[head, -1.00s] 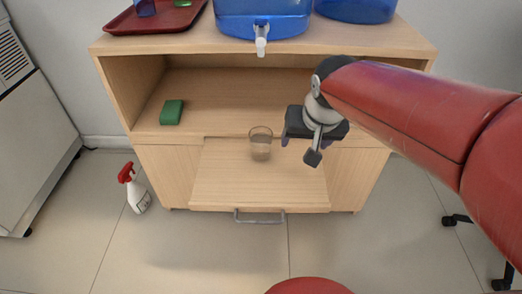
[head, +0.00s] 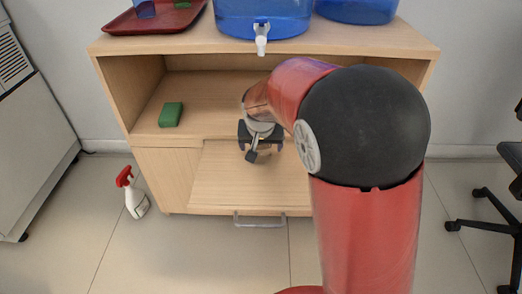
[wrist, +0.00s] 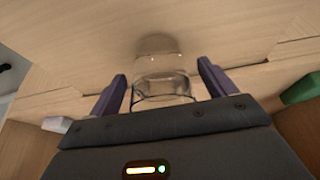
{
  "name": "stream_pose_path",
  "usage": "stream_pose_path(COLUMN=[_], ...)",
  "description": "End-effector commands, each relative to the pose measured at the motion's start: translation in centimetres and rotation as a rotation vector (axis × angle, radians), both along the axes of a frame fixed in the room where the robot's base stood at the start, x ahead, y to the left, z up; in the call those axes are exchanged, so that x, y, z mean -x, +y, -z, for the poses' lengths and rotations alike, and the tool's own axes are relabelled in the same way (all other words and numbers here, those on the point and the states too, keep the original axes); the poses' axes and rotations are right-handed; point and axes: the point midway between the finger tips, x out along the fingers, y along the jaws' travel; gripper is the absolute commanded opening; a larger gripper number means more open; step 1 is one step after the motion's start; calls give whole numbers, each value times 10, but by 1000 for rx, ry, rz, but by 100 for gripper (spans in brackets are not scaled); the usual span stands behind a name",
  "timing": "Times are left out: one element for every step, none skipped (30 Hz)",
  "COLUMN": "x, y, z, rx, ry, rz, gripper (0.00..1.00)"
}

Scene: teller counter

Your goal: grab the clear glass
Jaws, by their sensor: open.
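The clear glass (wrist: 160,68) shows in the wrist view, with its rim between the two fingers of my gripper (wrist: 161,82). The fingers are apart, one on each side of it, and I cannot tell whether either touches it. In the head view my gripper (head: 256,152) is over the pulled-out wooden board of the cabinet (head: 220,190), and it and my arm hide the glass.
A green sponge-like block (head: 171,115) lies on the shelf to the left. Above are a blue water container with a tap (head: 262,32) and a red tray (head: 155,22). A spray bottle (head: 133,192) stands on the floor at left.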

Motion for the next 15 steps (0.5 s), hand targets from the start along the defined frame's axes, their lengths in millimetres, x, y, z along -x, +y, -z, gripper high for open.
stream_pose_path(x=[-3,-4,-5,-6,-6,-7,-7,-7,-7,-7,-7,-7,-7,-7,-7], y=[0,0,0,0,0,0,0,0,0,0,0,0,0,0,0], z=[7,9,12,13,14,15,15,15,14,14,14,14,14,14,14], rx=[2,1,1,0,0,0,-1,-1,-1,-1,-1,-1,-1,-1,-1], ry=[1,0,0,0,0,-1,-1,-1,-1,-1,-1,-1,-1,-1,-1], rz=[1,-1,-1,-1,-1,-1,-1,-1,-1,-1,-1,-1,-1,-1,-1], gripper=[83,83,83,83,83,83,83,83,83,83,83,80,76,73,67])
